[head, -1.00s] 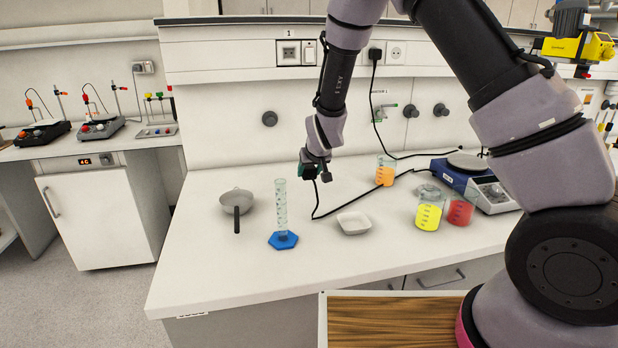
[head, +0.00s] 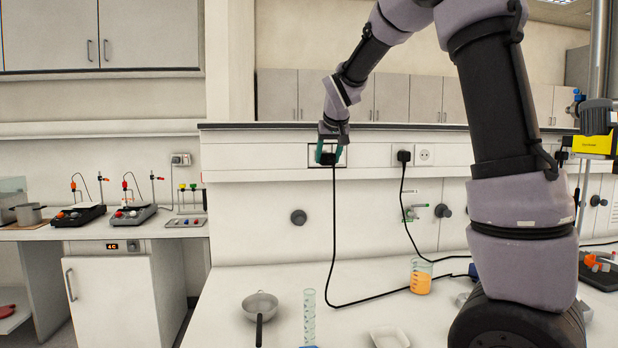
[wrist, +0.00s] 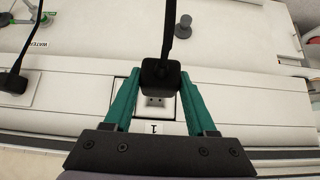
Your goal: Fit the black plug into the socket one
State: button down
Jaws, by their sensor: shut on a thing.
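The black plug (head: 328,159) is held between the teal fingers of my gripper (head: 330,152), in front of the wall panel. In the wrist view the plug (wrist: 160,76) sits between the fingertips of my gripper (wrist: 160,80), its cord (wrist: 172,35) leading away from it. Socket one's plate (wrist: 155,104) lies just behind the plug, beside the label "1" (wrist: 154,128). The plug and fingers cover much of the plate in both views. I cannot tell whether the plug touches the socket or is apart from it.
Another black plug (head: 403,156) sits in a wall outlet to the right, beside a free outlet (head: 425,155). The plug's cord (head: 333,240) hangs to the worktop. Below are a strainer (head: 260,306), a glass cylinder (head: 309,315) and an orange beaker (head: 421,275).

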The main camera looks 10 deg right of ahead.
jog(key=shift+w+r, duration=0.1)
jog(key=shift+w, duration=2.15)
jog(key=shift+w, duration=2)
jog(key=shift+c, duration=0.6)
grip_release()
jog(key=shift+s, duration=0.1)
